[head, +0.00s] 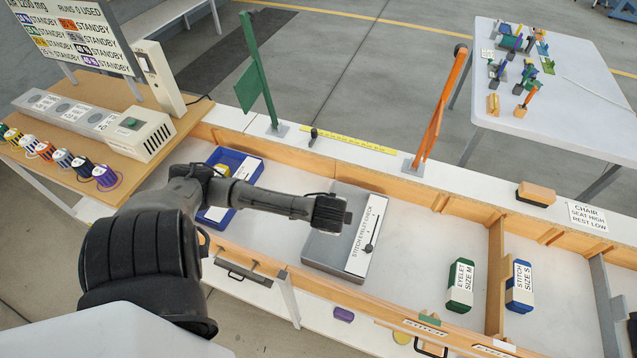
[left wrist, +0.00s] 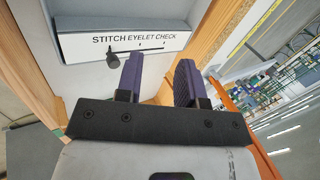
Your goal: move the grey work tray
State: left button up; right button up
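The grey work tray (head: 322,249) sits in the wooden-walled bench bay in the head view. A white strip lettered "STITCH EYELET CHECK" and a small black knob lie along its right side. In the left wrist view the tray (left wrist: 95,18) shows at the top left, with the strip and knob facing the camera. My left gripper (head: 346,216) is over the tray in the head view and hides part of it. In the left wrist view its purple fingers (left wrist: 160,72) are apart with nothing between them. Whether they touch the tray I cannot tell. My right gripper is not in view.
A blue bin (head: 243,170) stands left of the tray. Green (head: 461,286) and blue (head: 520,286) labelled boxes lie to its right, with bare bay floor between. Green (head: 262,75) and orange (head: 437,110) posts rise behind. A wooden front rail (head: 385,303) edges the bay.

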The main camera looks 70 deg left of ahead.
pick_arm(q)
jog(key=a+r+n+g+p, duration=0.1)
jog(key=a+r+n+g, duration=0.1)
jog(key=a, duration=0.7)
notch_tip(320, 180, down, 6)
jog(key=s+a+n+g+h, duration=0.1)
jog(key=n+h, duration=0.3)
jog(key=n, duration=1)
jog(key=shift+s+a+r+g+h, duration=0.2)
jog(key=shift+a+r+g+h, duration=0.15)
jog(key=shift+a, duration=0.4)
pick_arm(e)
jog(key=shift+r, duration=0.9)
pick_arm(q)
jog(key=shift+f+n, duration=0.1)
jog(key=shift+n, duration=0.2)
jog(key=shift+f, duration=0.1)
notch_tip(320, 180, down, 12)
jog(key=b, duration=0.3)
jog(key=shift+f+b, duration=0.4)
jog(key=shift+f, duration=0.4)
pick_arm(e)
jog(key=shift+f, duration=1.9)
